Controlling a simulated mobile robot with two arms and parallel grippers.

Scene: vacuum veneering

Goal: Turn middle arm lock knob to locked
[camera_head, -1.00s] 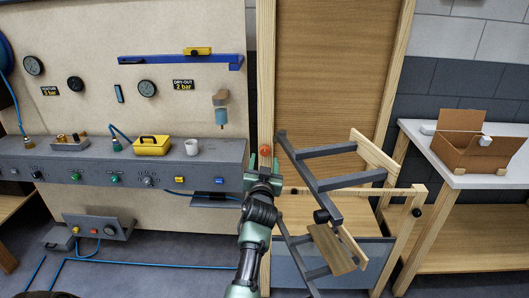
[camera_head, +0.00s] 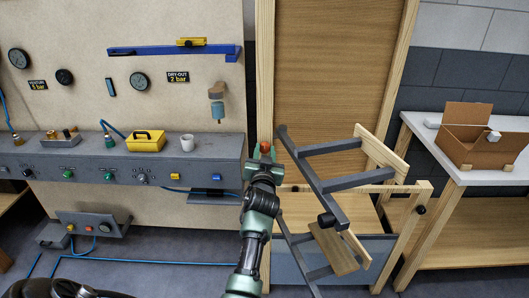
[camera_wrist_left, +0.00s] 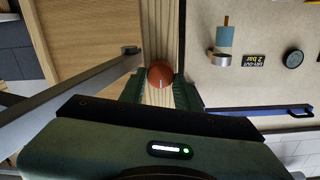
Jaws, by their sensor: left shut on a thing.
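A round red-orange knob (camera_head: 265,146) sits on the wooden post (camera_head: 265,60) beside the grey metal arms. My left gripper (camera_head: 263,155) reaches up to it from below and is shut on it. In the left wrist view, the red knob (camera_wrist_left: 160,74) lies between the two green fingers, with a short pale mark on its near face. The fingers hide its sides. The grey arm frame (camera_head: 318,185) stands just right of my gripper and carries a black knob (camera_head: 326,219). My right gripper is not recognisable in these views.
A control panel (camera_head: 100,172) with a yellow case (camera_head: 146,141) and a white mug (camera_head: 187,143) is on the left. A white table (camera_head: 490,175) with an open cardboard box (camera_head: 474,145) is on the right. The grey arms leave little room right of my gripper.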

